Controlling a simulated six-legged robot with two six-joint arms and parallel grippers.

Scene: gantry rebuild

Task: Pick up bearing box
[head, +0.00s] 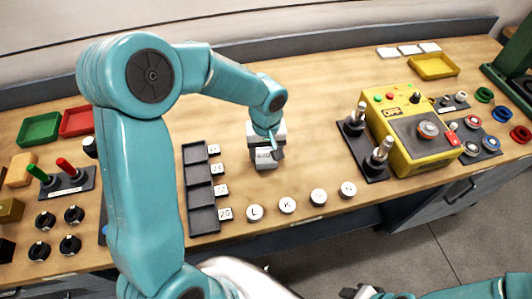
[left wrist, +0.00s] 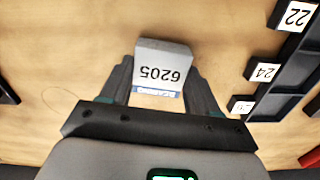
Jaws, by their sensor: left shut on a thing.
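The bearing box (left wrist: 163,60) is a small pale box marked 6205, with a blue band along its label; the text is upside down in the left wrist view. My left gripper (left wrist: 160,84) has a finger on each side of it and is shut on it. In the head view the left gripper (head: 268,150) reaches down over the middle of the bench, with the box (head: 264,163) partly hidden by it. I cannot tell whether the box touches the bench. Part of my right gripper (head: 366,292) shows at the bottom edge; its jaws are not clear.
A black compartment tray (head: 201,187) with numbered tags stands left of the box. Several round white lettered pieces (head: 287,205) line the front edge. A yellow control box (head: 410,130) and a black plate with metal posts (head: 363,150) stand to the right. Bare wood lies behind.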

